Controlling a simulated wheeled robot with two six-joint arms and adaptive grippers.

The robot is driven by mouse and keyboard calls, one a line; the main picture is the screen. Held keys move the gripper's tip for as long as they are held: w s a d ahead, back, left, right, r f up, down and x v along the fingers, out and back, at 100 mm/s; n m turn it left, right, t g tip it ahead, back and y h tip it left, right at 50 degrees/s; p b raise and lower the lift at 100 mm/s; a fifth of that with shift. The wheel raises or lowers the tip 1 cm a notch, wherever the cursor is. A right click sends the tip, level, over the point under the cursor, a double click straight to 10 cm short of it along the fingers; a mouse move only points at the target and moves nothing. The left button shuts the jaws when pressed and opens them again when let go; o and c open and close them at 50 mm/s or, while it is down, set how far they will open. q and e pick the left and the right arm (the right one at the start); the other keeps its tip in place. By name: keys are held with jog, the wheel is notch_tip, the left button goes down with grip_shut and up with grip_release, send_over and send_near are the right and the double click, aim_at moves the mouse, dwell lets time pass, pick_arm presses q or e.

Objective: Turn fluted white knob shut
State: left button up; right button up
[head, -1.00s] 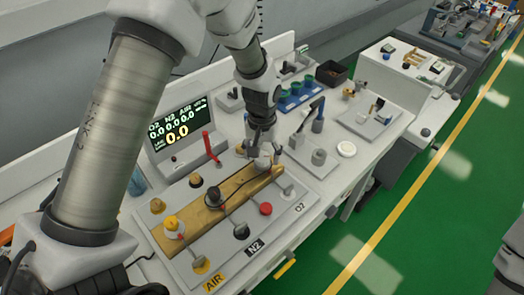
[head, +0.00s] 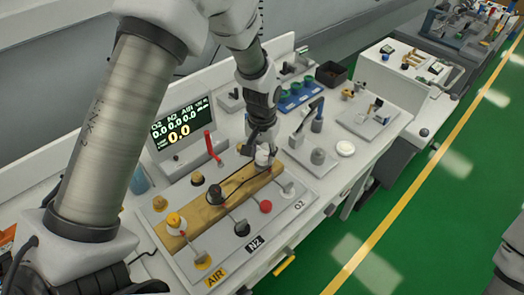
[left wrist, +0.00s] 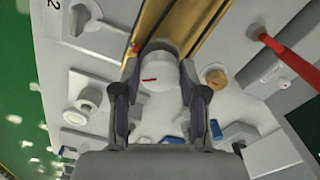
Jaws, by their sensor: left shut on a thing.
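The fluted white knob (head: 263,157) stands at the far right end of the brass bar (head: 236,186) on the gas panel, near the O2 label (head: 300,204). My left gripper (head: 262,143) comes down on it from above. In the left wrist view the white knob (left wrist: 159,76) sits between the two fingers (left wrist: 154,92), with a short red mark on its top. The fingers are closed on its sides. Its fluting is too small to make out. My right gripper is not in view.
A black knob (head: 215,194) and a yellow knob (head: 176,223) stand along the same bar. A red lever (head: 212,148) rises behind it. The display (head: 182,129) shows zeros. A grey block with a blue-grey post (head: 317,118) stands to the right. Green floor lies beyond the cart.

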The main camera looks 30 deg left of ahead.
aim_at(263, 155)
pick_arm(q)
jog(key=m+p, duration=0.1)
jog(key=m, duration=0.3)
jog(key=shift+p, duration=0.4)
jog(key=shift+a+f+m+p, duration=0.1)
jog(key=shift+m+p, duration=0.35)
jog(key=shift+m, duration=1.15)
jog(key=o, duration=1.1)
jog(key=shift+o, duration=0.2)
jog(key=shift+w, duration=0.2)
notch_tip(263, 155, up, 12)
